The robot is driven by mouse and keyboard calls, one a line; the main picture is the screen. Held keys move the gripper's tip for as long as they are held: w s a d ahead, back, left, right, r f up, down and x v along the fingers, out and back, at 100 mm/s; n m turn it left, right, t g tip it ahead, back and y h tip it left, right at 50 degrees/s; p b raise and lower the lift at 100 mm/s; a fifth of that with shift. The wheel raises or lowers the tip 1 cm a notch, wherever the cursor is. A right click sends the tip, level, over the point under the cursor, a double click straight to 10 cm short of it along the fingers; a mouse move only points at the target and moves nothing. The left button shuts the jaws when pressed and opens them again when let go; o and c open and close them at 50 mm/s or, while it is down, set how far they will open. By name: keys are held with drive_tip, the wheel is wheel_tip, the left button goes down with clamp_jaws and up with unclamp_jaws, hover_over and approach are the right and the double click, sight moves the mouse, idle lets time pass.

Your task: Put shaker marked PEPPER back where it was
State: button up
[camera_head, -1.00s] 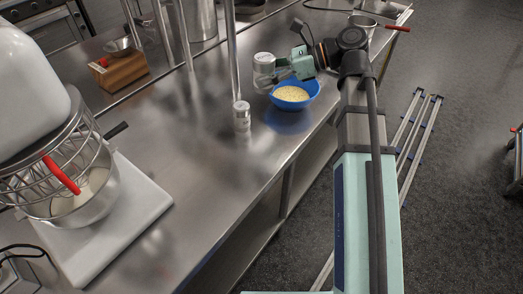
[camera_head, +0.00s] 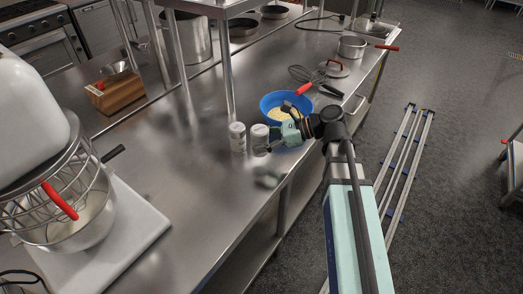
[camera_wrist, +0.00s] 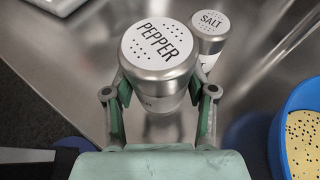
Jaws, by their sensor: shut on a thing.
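The shaker marked PEPPER (camera_wrist: 158,48) is a silver cylinder with a white top, between the fingers of my gripper (camera_wrist: 158,112) in the wrist view. In the head view the pepper shaker (camera_head: 260,134) is upright at the end of my gripper (camera_head: 271,146), close to the counter. I cannot tell whether its base touches the counter. The shaker marked SALT (camera_wrist: 210,24) stands upright close beside it; in the head view the salt shaker (camera_head: 237,137) is just left of the pepper shaker.
A blue bowl (camera_head: 268,102) of yellow food with dark specks is right behind my gripper; its rim (camera_wrist: 280,128) shows in the wrist view. A whisk, pan and lid lie farther back. Metal posts (camera_head: 227,75) rise left of the shakers. The counter in front (camera_head: 195,195) is clear.

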drive_tip(key=shift+f, duration=2.2)
drive_tip(key=shift+f, duration=0.1)
drive_tip(key=o, duration=1.3)
drive_tip(key=shift+d+r, duration=0.2)
drive_tip(key=b+v, duration=0.1)
drive_tip(key=v, duration=1)
drive_tip(key=shift+d, duration=0.3)
